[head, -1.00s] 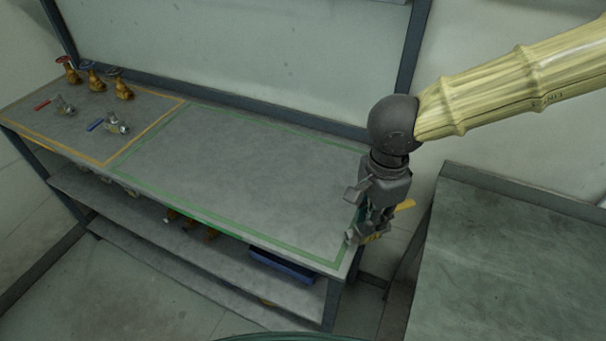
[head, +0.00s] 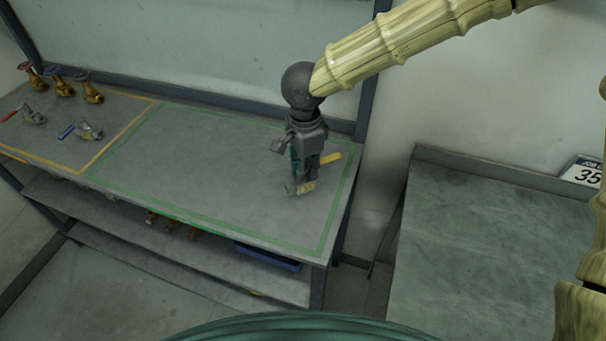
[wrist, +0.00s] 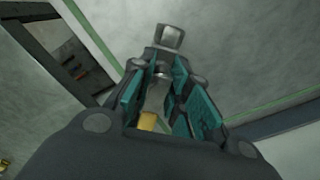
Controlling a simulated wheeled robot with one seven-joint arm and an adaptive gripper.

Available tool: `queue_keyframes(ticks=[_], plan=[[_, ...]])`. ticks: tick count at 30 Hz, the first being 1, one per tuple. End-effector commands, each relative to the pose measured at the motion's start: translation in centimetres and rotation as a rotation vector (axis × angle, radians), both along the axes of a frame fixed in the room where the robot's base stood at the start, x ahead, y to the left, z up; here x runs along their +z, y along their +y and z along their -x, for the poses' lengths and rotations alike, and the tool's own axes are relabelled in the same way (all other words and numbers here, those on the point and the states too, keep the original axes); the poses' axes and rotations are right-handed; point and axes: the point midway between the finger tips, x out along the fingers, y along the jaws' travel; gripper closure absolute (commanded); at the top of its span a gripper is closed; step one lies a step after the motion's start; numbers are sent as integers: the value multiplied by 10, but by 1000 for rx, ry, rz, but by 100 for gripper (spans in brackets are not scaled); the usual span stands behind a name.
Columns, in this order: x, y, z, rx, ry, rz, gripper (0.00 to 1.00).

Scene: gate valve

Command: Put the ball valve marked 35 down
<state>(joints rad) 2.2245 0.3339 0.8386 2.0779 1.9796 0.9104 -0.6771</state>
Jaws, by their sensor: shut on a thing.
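My gripper (head: 304,182) is shut on a ball valve, which shows a yellow lever (head: 330,158) sticking out to the right in the head view. In the wrist view the valve's grey metal end (wrist: 169,37) shows beyond the fingers, and part of the yellow lever (wrist: 147,121) shows between the teal pads. Most of its body is hidden by the fingers. The gripper and valve are over the right part of the green-outlined area (head: 220,165) on the grey workbench. I cannot tell whether the valve touches the surface. A sign marked 35 (head: 583,175) stands at the right.
An orange-outlined area (head: 110,142) at the bench's left holds a red-handled valve (head: 32,115), a blue-handled valve (head: 84,131) and several brass gate valves (head: 60,83). The green-outlined area is otherwise clear.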

Motion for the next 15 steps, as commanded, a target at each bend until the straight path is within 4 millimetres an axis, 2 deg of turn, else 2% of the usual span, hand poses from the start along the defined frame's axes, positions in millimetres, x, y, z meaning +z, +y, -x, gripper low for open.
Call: queue_keyframes(ticks=[2, 10, 15], plan=[[1, 4, -5, 0, 0, 0, 100], [-31, 4, -4, 0, 0, 1, 100], [-35, 4, -5, 0, -1, 0, 100]])
